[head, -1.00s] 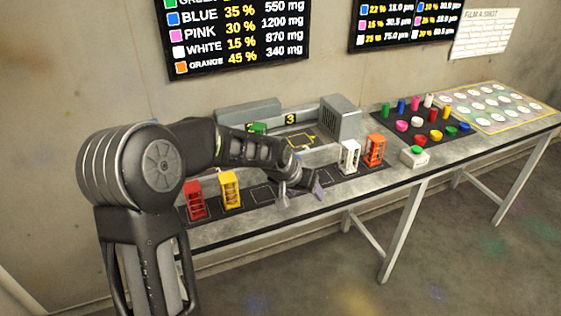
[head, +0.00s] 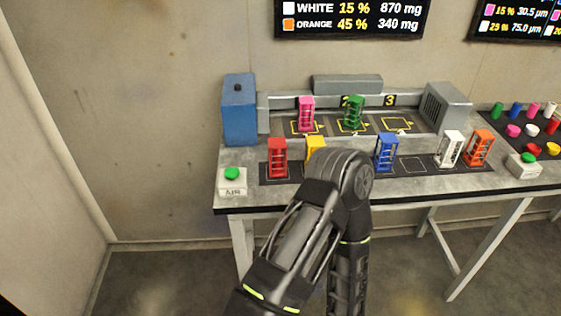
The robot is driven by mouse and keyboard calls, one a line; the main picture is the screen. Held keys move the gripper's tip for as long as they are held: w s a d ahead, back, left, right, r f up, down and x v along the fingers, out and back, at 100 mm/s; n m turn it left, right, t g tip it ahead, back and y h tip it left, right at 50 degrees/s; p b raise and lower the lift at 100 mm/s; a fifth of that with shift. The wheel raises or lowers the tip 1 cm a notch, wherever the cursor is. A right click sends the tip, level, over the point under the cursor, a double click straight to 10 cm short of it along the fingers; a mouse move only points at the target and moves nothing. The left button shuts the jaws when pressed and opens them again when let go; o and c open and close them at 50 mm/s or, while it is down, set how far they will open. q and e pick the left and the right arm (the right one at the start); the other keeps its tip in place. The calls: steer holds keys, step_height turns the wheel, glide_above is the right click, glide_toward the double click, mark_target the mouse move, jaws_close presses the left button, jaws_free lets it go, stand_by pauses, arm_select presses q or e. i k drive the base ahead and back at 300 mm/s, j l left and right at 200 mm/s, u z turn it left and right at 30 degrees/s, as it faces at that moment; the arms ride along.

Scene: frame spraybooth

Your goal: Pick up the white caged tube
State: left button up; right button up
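The white caged tube (head: 451,149) stands upright in the front row on the bench, toward the right end. It is just left of the orange caged tube (head: 480,147), with an empty marked slot on its left. Neither gripper shows in the head view. One of my arms rises from the bottom middle and bends in front of the bench edge, left of the white tube and well apart from it. Its hand is out of sight.
Blue (head: 386,152), yellow (head: 315,149) and red (head: 277,157) caged tubes share the front row. Pink (head: 307,113) and green (head: 353,112) ones stand in the booth behind. A grey vent box (head: 446,107) is behind the white tube; a green-button box (head: 523,165) is at right.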

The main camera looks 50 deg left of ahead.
mark_target(444, 160)
steer(key=u, duration=1.85)
steer(key=i+l, duration=0.15)
steer(key=i, duration=0.65)
